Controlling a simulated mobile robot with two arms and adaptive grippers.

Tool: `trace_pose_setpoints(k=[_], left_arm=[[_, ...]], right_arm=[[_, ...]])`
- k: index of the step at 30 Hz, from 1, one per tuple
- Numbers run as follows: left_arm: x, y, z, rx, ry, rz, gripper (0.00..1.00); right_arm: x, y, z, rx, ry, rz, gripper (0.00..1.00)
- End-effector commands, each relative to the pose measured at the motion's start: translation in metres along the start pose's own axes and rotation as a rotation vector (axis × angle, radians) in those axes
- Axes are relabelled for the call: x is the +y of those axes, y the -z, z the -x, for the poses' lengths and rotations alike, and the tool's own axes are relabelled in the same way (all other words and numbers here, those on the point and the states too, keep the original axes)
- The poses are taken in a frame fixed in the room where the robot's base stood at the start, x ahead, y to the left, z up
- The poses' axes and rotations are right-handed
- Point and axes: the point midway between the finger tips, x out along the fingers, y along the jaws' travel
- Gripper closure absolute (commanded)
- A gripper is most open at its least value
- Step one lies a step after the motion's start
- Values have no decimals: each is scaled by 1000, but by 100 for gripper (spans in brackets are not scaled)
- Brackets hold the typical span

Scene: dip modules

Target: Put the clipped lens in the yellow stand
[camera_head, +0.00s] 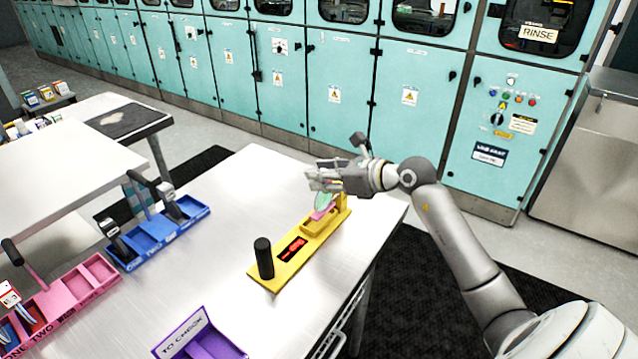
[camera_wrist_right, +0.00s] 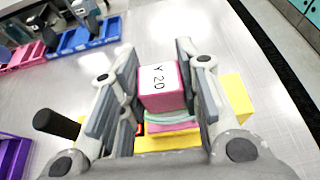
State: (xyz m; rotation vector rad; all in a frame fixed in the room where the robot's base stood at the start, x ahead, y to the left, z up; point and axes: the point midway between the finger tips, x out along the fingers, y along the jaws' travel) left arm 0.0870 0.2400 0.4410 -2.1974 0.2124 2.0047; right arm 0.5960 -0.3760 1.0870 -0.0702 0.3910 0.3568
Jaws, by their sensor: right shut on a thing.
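The yellow stand (camera_head: 285,268) lies on the metal table, with a black upright handle at its near end, a red display in the middle and a raised part at its far end. My right gripper (camera_head: 322,184) is over that far end. It is shut on the clipped lens (camera_head: 323,201), a pale green lens with a pink clip. In the wrist view the clip's pink block (camera_wrist_right: 160,86), marked "Y 20", sits between the fingers (camera_wrist_right: 158,75), with the green edge and another pink part below it, over the yellow stand (camera_wrist_right: 236,98). Whether the lens touches the stand is unclear. My left gripper is out of view.
A blue tray (camera_head: 150,236) and a pink tray (camera_head: 70,290) with grey and black holders stand at the left. A purple "TO CHECK" bin (camera_head: 200,340) is at the near edge. The table between them and the stand is clear. Teal cabinets (camera_head: 340,90) line the back.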

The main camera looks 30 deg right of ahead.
Motion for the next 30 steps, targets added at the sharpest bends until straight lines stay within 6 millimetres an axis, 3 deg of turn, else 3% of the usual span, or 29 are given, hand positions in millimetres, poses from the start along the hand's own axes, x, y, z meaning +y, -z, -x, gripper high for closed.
trace_pose_setpoints(k=[8,12,27,28,30], left_arm=[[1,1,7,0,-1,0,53],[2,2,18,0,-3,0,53],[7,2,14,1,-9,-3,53],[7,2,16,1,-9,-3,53],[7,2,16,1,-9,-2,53]], right_arm=[[-7,13,-24,-1,-1,-2,98],[-6,30,-32,0,-2,-6,98],[-7,47,-38,-1,0,2,98],[-7,45,-38,-2,0,1,65],[-7,45,-38,-1,0,1,56]])
